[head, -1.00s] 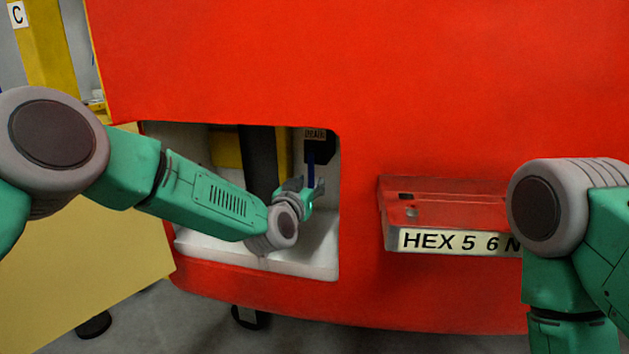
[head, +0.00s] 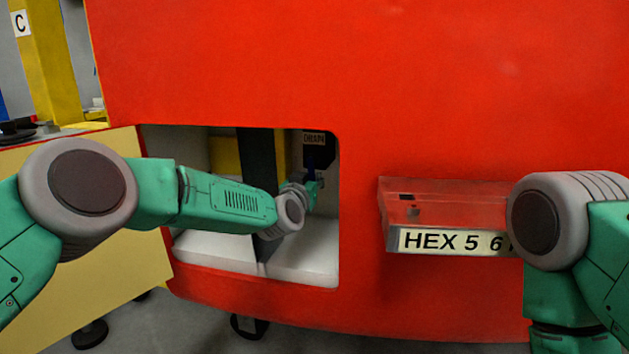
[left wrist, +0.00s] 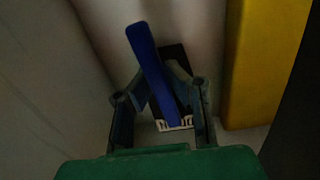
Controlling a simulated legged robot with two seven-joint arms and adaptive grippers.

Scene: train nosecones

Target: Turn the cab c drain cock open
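The drain cock shows as a blue lever (left wrist: 152,70) in the left wrist view, tilted with its upper end to the left. In the head view only a little of the blue lever (head: 319,166) shows behind my gripper, under the DRAIN label (head: 314,138). My left gripper (head: 312,188) is inside the recess at the lever. In the left wrist view my left gripper's (left wrist: 158,78) fingers bend inward on both sides of the lever. Whether they touch it is too dark to tell. My right gripper is out of view.
The recess (head: 310,262) has a pale floor and walls in the red nosecone (head: 350,70). A yellow post (left wrist: 262,60) stands inside, beside the lever. A C sign (head: 21,23) hangs at far left.

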